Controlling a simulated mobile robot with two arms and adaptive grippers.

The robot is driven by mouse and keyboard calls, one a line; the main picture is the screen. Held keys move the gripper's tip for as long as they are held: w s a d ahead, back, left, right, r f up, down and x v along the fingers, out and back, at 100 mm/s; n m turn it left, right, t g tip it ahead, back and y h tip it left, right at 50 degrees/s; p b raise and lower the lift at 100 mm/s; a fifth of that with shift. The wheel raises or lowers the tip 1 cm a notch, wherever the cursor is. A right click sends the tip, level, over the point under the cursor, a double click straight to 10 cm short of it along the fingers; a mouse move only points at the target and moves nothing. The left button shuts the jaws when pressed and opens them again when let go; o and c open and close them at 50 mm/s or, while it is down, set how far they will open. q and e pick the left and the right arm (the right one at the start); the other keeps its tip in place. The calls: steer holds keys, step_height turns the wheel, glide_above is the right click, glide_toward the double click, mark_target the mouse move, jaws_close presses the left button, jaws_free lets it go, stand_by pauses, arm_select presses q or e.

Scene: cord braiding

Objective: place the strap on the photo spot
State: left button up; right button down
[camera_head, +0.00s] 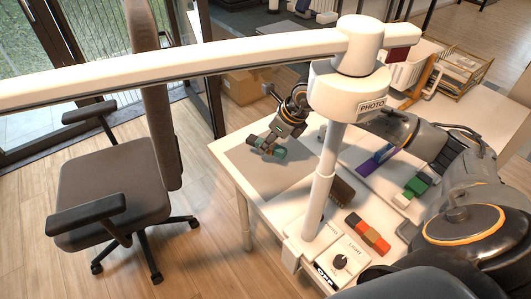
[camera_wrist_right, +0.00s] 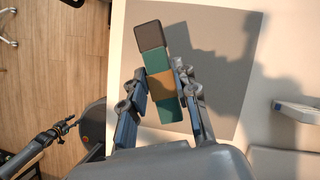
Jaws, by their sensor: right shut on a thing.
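The strap is a short row of coloured blocks, dark brown, teal, tan and teal in the right wrist view (camera_wrist_right: 152,38). It also shows in the head view (camera_head: 267,147). My right gripper (camera_wrist_right: 165,88) is shut on it around the tan block, and it also shows in the head view (camera_head: 275,137). The strap is over the grey mat (camera_head: 245,160) on the table's left part, with a shadow beside it; whether it touches the mat I cannot tell.
A purple strip (camera_head: 376,158) and green blocks (camera_head: 415,187) lie farther right. An office chair (camera_head: 110,185) stands left of the table.

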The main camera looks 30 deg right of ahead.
mark_target(268, 163)
steer(key=shift+f, duration=0.95)
steer(key=shift+a+f, duration=0.1)
steer(key=shift+f, duration=0.3)
step_height(268, 163, down, 3)
steer(key=shift+r, duration=0.1)
steer(key=shift+w, duration=0.1)
steer(key=c, duration=1.4)
jaws_free()
steer(key=shift+f, duration=0.2)
steer(key=o, duration=0.4)
arm_select(q)
steer(key=shift+s+d+r, duration=0.15)
steer(key=shift+d, duration=0.05)
arm_select(e)
steer(key=shift+r, duration=0.15)
